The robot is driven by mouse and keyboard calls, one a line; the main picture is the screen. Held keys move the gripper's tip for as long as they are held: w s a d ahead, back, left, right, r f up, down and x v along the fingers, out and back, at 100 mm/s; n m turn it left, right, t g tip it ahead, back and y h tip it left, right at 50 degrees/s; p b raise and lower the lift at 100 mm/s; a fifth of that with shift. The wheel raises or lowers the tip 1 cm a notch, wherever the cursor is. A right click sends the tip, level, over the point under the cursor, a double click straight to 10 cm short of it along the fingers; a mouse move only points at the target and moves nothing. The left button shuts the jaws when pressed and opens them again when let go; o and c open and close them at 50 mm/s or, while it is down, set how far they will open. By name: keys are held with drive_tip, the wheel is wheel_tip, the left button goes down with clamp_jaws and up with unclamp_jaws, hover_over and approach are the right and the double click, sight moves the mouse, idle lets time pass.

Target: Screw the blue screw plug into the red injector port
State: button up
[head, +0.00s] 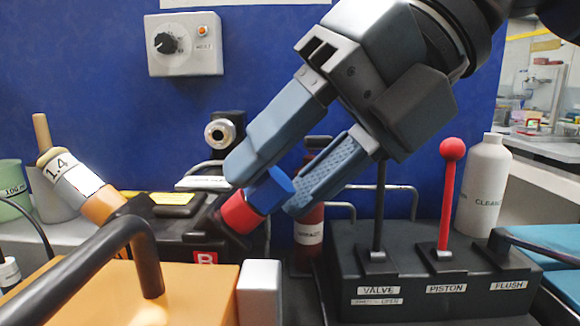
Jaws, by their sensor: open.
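The blue screw plug (271,189) sits tilted at the mouth of the red injector port (240,212), in line with it and touching it as far as I can see. How deep its thread is in the port is hidden. My gripper (262,194) comes down from the upper right at a slant. Its two grey-blue fingers are open on either side of the plug, with a gap visible between the plug and the right finger. The left finger passes close to the plug's upper left side, and I cannot tell whether it touches.
A black lever box (430,290) with a red-knobbed lever (447,190) stands right of the port. A tilted orange-and-white cylinder (80,185) and an orange case with a black handle (150,255) are at left. A white bottle (484,185) stands behind the lever box.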

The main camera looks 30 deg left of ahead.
drive_tip(key=shift+f+n+b, duration=0.15)
drive_tip(key=shift+n+b, duration=0.55)
drive_tip(key=shift+n, duration=0.3)
drive_tip(key=n+b, duration=0.2)
drive_tip(key=n, duration=0.2)
drive_tip(key=shift+n, duration=0.3)
drive_tip(key=n+b, duration=0.1)
drive_tip(key=n, duration=0.2)
drive_tip(key=shift+n+b, duration=0.55)
drive_tip(key=shift+n, duration=0.65)
drive_tip(key=shift+n+b, duration=0.6)
drive_tip(key=shift+n, duration=0.6)
drive_tip(key=n+b, duration=0.1)
drive_tip(key=n, duration=0.4)
drive_tip(key=shift+s+b, duration=0.1)
drive_tip(key=shift+b, duration=0.2)
drive_tip(key=n+b, duration=0.1)
drive_tip(key=n, duration=0.3)
drive_tip(key=shift+d+n, duration=0.1)
drive_tip(key=shift+n, duration=0.2)
